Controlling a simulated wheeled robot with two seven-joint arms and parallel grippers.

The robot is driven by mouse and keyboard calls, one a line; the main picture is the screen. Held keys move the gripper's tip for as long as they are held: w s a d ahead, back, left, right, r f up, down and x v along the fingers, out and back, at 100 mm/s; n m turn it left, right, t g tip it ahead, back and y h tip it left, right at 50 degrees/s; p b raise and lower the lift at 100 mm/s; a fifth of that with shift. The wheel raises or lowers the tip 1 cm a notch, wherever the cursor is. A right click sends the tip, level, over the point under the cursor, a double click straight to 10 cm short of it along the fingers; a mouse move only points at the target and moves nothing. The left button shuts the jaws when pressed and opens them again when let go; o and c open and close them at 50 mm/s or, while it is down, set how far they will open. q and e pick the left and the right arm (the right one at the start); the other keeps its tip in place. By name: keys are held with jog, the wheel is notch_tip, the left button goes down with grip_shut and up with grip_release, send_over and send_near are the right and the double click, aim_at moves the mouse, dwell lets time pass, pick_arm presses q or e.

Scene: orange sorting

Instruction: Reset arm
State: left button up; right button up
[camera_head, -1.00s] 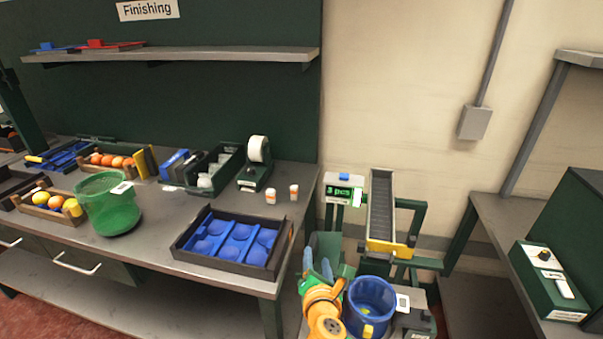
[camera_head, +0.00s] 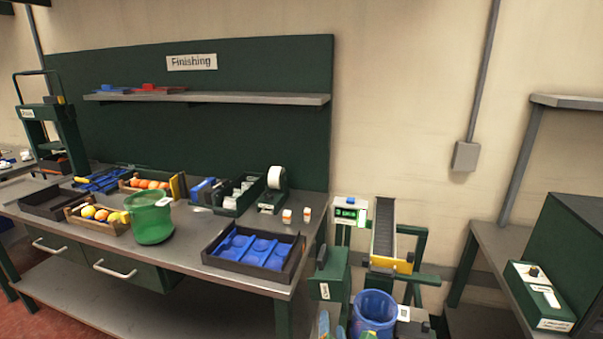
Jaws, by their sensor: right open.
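My right gripper (camera_head: 332,329) shows only as blue fingertips at the bottom edge of the head view, to the left of the blue bin (camera_head: 373,308). It is open, and I see nothing between the fingertips. The rest of that arm is below the picture. My left gripper and arm are not in view. The blue bin stands below the conveyor chute (camera_head: 384,228) and its lower part is cut off by the picture edge. Oranges lie in a wooden crate (camera_head: 98,226) on the workbench.
The workbench (camera_head: 180,257) holds a green bin (camera_head: 152,222), a dark tray with blue pockets (camera_head: 250,272), a tape dispenser (camera_head: 268,207) and two small bottles. A counting display (camera_head: 348,211) stands beside the chute. A second bench with a green control box (camera_head: 540,295) is at the right.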

jog(key=s+d+f+m+g, duration=0.4)
jog(key=s+f+m, duration=0.2)
jog(key=s+f, duration=0.55)
jog(key=s+d+f+m+g, duration=0.35)
jog(key=s+f+m, duration=0.35)
jog(key=f, duration=0.7)
jog(key=s+d+f+m+g, duration=0.1)
jog(key=s+f+m, duration=0.1)
jog(key=s, duration=0.6)
jog(key=s+d+f+m+g, duration=0.2)
jog(key=s+m, duration=0.3)
jog(key=s, duration=0.3)
jog(key=s+d+f+m+g, duration=0.1)
jog(key=s+f+m, duration=0.3)
jog(key=s, duration=0.4)
jog(key=shift+s+d+g+y, duration=0.2)
jog(key=shift+g+y, duration=0.2)
jog(key=shift+g, duration=0.15)
